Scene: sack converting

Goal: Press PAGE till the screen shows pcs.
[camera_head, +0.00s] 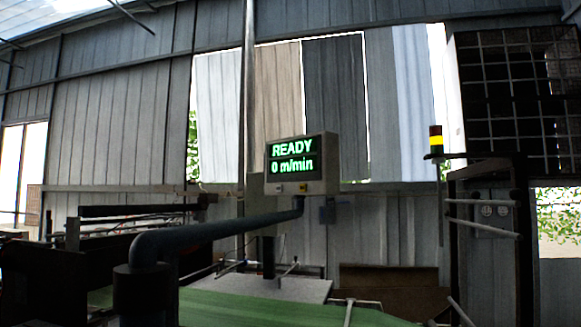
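The control box (301,165) is a pale grey unit in the middle of the view. Two small buttons sit on the strip under the screen: a whitish one (281,188) on the left and a yellow-orange one (303,187) on the right. Their labels are too small to read, so I cannot tell which is PAGE. Neither of my grippers can be made out in this view.
A thick dark bent tube (215,230) rises at the lower left and ends under the control box. A green surface (270,310) lies below. Dark machinery (100,255) stands left. A stack light (436,141) and dark frame (525,240) stand right.

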